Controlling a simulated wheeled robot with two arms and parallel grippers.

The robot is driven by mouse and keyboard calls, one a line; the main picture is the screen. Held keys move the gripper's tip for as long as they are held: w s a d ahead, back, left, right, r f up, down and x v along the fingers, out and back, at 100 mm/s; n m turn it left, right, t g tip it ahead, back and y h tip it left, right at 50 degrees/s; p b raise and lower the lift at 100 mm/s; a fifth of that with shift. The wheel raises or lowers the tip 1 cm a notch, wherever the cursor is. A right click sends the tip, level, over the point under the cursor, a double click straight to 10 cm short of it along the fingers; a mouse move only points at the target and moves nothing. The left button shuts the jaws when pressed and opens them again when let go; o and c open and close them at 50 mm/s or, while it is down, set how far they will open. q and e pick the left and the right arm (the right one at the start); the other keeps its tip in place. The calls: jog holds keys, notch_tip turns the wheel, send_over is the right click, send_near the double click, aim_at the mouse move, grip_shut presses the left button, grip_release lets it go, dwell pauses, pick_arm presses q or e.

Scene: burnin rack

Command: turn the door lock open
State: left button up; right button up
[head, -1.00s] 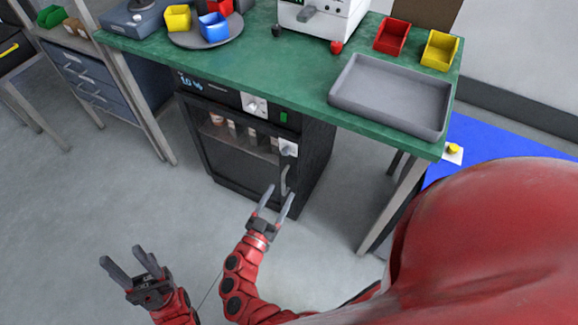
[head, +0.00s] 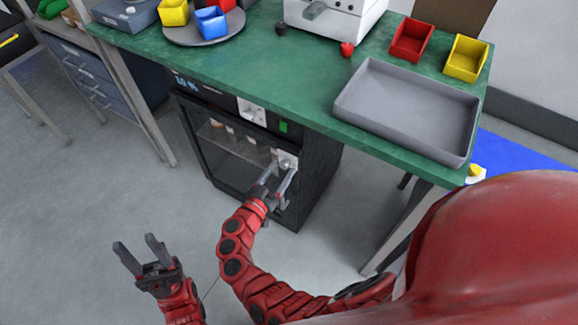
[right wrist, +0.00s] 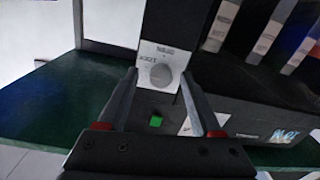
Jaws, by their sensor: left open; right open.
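The black cabinet (head: 318,165) stands under the green bench, its dark glass door (head: 225,160) shut. The lock is a round grey knob (right wrist: 162,77) on a white plate (right wrist: 150,52) marked LOCK. In the head view the plate (head: 289,159) is at the door's upper right, partly hidden by my right gripper (head: 281,166). My right gripper is open at the lock. In the right wrist view its fingertips (right wrist: 158,72) lie either side of the knob; I cannot tell whether they touch it. My left gripper (head: 136,242) is open and empty over the floor, left of the cabinet.
The green bench top (head: 300,85) overhangs the cabinet and carries a grey tray (head: 352,100), a red bin (head: 411,40) and a yellow bin (head: 466,58). Another white plate (head: 252,111) and a green light (head: 283,127) sit above the door.

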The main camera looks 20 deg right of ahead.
jog(key=shift+w+d, duration=0.3)
jog(key=shift+w, duration=0.05)
jog(key=shift+c, duration=0.4)
grip_shut()
